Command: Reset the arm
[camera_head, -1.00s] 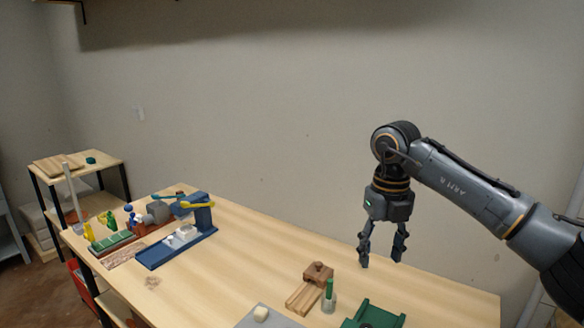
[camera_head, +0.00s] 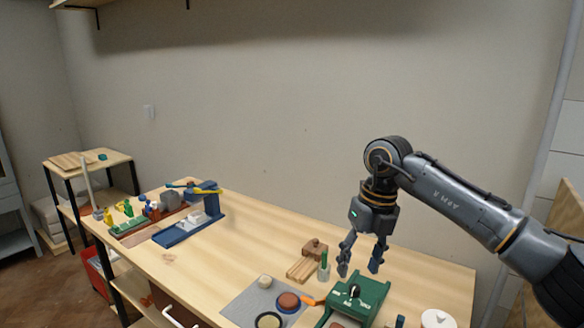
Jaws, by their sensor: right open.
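My right gripper (camera_head: 358,268) hangs from my right arm (camera_head: 455,200), which comes in from the right. Its two fingers point down and stand apart, with nothing between them. It shows in front of the wall and table, close to a green device (camera_head: 358,298) and a small cup with a green stick (camera_head: 324,270). I cannot tell its exact height above the table. My left gripper and left arm are not in view.
On the wooden table (camera_head: 245,235) stand a blue fixture (camera_head: 190,228) at left, a wooden block piece (camera_head: 306,262), a grey mat (camera_head: 238,307) with a reddish round item (camera_head: 289,302), and a white lidded item (camera_head: 437,318). The table's middle is clear. A small shelf (camera_head: 120,160) stands at far left.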

